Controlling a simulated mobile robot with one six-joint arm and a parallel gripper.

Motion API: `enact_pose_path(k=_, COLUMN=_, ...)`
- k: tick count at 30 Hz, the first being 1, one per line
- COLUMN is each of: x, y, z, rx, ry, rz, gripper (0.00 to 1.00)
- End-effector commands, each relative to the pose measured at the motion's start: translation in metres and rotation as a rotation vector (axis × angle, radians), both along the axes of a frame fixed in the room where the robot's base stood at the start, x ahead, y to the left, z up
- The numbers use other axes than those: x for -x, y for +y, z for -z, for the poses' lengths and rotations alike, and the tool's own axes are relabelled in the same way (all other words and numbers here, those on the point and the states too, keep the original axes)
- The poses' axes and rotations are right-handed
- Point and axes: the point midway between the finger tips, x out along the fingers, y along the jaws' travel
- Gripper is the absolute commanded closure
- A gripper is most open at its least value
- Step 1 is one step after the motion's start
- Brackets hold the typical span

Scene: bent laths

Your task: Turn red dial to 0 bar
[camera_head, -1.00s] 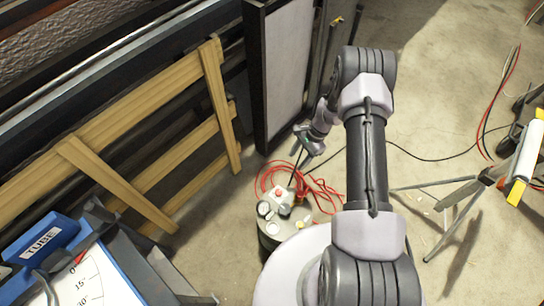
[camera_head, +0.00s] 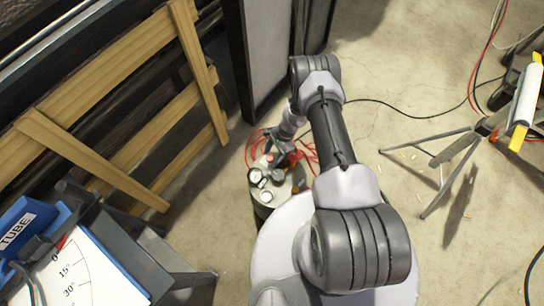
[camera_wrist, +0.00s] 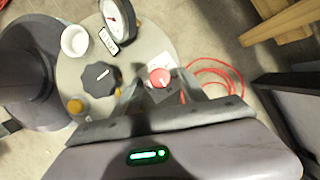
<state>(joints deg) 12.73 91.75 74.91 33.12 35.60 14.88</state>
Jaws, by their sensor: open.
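The red dial (camera_wrist: 159,77) sits on the round top (camera_wrist: 150,42) of a small tank. In the wrist view it shows between the two fingers of my gripper (camera_wrist: 160,88), which is open with one finger on each side of it. I cannot tell whether the fingers touch the dial or stay just above it. A black knob (camera_wrist: 100,79) with a white pointer line is left of the red dial. A pressure gauge (camera_wrist: 117,18) stands at the top's far edge. In the head view the red dial (camera_head: 269,158) shows small, beside my gripper (camera_head: 283,148).
A white cup-like part (camera_wrist: 75,40) and a yellow knob (camera_wrist: 75,106) are also on the tank top. Red hose (camera_wrist: 215,75) lies beside the tank. In the head view, wooden laths (camera_head: 120,80) stand left and a tripod stand (camera_head: 455,155) right.

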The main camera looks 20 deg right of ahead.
Motion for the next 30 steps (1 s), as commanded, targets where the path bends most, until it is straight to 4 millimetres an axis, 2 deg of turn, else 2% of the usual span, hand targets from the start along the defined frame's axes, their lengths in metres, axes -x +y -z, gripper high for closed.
enact_pose_path(k=9, x=-0.0001, y=0.0013, z=0.0021, rx=0.0, ry=0.0, rz=-0.001, gripper=0.52)
enact_pose_path(k=15, x=-0.0001, y=0.0012, z=0.002, rx=0.0, ry=0.0, rz=-0.001, gripper=0.91)
enact_pose_path(k=17, x=-0.0001, y=0.0012, z=0.002, rx=0.0, ry=0.0, rz=-0.001, gripper=1.0)
enact_pose_path(k=25, x=-0.0006, y=0.0012, z=0.002, rx=0.001, ry=-0.002, rz=-0.022, gripper=1.0)
enact_pose_path(k=30, x=-0.0018, y=0.0017, z=0.0019, rx=0.0, ry=-0.002, rz=-0.093, gripper=1.0)
